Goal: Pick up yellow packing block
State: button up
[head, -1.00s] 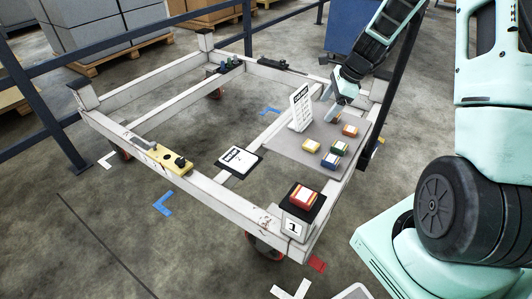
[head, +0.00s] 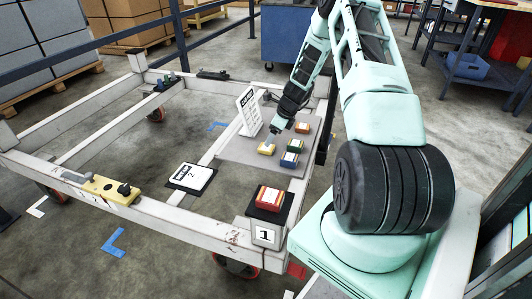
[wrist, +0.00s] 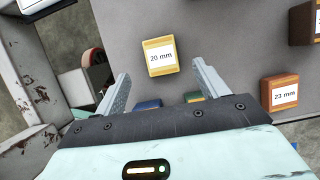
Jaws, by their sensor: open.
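The yellow packing block (head: 266,149) lies on a grey board on the trolley, in front of the upright white sign. In the wrist view the yellow block (wrist: 160,58) shows a white "20 mm" label and lies between and just beyond the two fingertips, apart from both. My gripper (wrist: 160,72) is open and empty. In the head view my gripper (head: 272,138) hangs low, close above the yellow block; its fingers are small and partly hard to make out.
Blue (head: 294,145), green (head: 289,160) and orange (head: 302,127) blocks stand nearby on the board (head: 235,150). The white sign (head: 249,111) rises behind the yellow block. A red block (head: 269,196) sits on a black pad at the front corner post.

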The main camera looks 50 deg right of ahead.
aim_at(266, 149)
jog(key=shift+b+x, duration=1.1)
jog(key=shift+x, duration=2.05)
jog(key=shift+s+d, duration=0.1)
jog(key=c, duration=1.1)
